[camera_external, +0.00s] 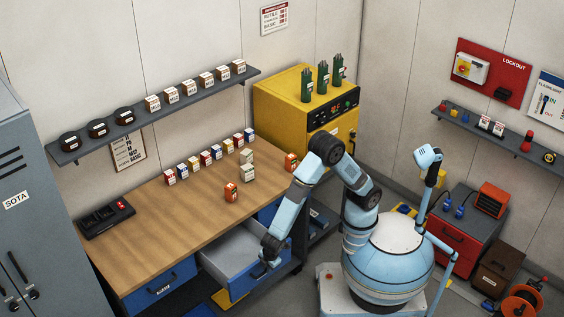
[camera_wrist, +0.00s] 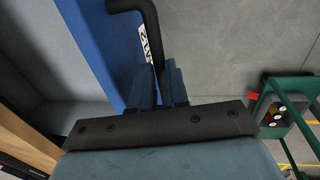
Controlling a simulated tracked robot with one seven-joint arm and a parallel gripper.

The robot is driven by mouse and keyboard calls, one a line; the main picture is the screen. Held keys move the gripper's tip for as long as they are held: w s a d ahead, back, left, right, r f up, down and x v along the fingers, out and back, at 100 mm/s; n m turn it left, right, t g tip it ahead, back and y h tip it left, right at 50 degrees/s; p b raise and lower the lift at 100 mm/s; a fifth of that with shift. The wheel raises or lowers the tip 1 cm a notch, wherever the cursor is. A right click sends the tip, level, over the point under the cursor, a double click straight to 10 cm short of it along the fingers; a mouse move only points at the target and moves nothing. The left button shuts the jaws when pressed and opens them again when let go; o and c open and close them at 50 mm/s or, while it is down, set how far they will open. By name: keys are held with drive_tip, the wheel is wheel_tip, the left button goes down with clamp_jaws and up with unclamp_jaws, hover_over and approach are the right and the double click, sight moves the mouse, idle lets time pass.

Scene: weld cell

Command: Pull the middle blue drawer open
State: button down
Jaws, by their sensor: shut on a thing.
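The middle blue drawer (camera_external: 233,282) under the wooden workbench stands pulled out, and its grey inside shows empty. My gripper (camera_external: 268,252) is at its front, in the external view. In the wrist view the drawer's blue front (camera_wrist: 100,45) runs down beside my gripper (camera_wrist: 170,85). The black bar handle (camera_wrist: 148,30) reaches down to my fingers, which are shut on it. A white label on the drawer front is partly hidden by the handle and fingers.
The workbench top (camera_external: 130,215) carries small boxes and a black tray. A closed blue drawer (camera_external: 160,286) sits left of the open one, and another blue front (camera_external: 268,212) shows to the right. A green frame (camera_wrist: 290,100) stands at right in the wrist view.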

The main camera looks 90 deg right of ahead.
drive_tip(key=shift+s+a, duration=0.95)
drive_tip(key=shift+s, duration=0.05)
drive_tip(key=c, duration=1.1)
unclamp_jaws()
drive_tip(key=r, duration=0.4)
drive_tip(key=s+a+r, duration=0.1)
drive_tip(key=r, duration=0.8)
drive_tip(key=shift+s+a+r, duration=0.25)
drive_tip(key=shift+s+a, duration=0.1)
drive_tip(key=shift+a, duration=0.05)
